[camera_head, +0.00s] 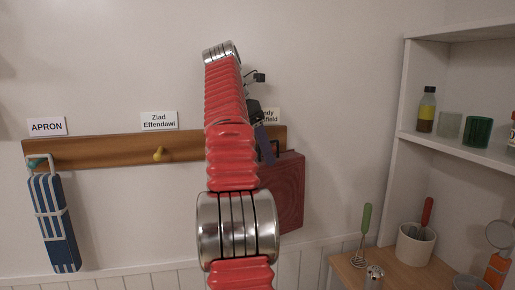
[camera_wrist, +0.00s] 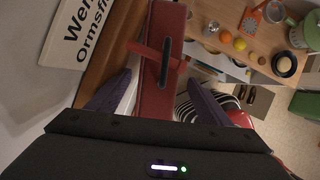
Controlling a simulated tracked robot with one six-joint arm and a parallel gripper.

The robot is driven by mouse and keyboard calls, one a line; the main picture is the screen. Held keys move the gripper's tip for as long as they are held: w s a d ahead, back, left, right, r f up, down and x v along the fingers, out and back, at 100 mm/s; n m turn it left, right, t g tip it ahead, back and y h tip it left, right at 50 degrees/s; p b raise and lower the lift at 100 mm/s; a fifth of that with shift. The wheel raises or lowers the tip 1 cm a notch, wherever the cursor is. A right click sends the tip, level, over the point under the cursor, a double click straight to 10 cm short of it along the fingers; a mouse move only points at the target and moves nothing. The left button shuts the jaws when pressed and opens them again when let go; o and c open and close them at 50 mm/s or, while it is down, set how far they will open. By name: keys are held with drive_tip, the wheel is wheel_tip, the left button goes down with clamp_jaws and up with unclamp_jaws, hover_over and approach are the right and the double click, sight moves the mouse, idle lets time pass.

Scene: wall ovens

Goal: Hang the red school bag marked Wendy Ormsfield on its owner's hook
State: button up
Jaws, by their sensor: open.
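The red school bag (camera_head: 289,192) is against the wall below the right end of the wooden rail (camera_head: 100,150), partly behind my arm. In the wrist view the bag (camera_wrist: 158,95) shows from above, with a black handle loop (camera_wrist: 165,62). A red peg (camera_wrist: 150,50) reaches from the rail to the loop and seems to pass through it. The name plate (camera_wrist: 82,28) beside it reads "Wen… Ormsfi…", cut off. In the head view this plate (camera_head: 272,115) is half hidden. My gripper (camera_wrist: 161,80) is open, its fingers on either side of the bag's top.
A yellow peg (camera_head: 158,154) under the Ziad Effendawi plate (camera_head: 158,120) is empty. A blue striped apron (camera_head: 54,222) hangs at the left. At the right are shelves (camera_head: 460,148) with glasses and a wooden counter (camera_head: 400,272) with utensils.

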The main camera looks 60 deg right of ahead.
drive_tip(key=shift+a+r, duration=0.2)
drive_tip(key=shift+r, duration=0.1)
drive_tip(key=shift+f, duration=0.2)
idle(0.3)
drive_tip(key=shift+x, duration=1.3)
drive_tip(key=shift+d, duration=0.15)
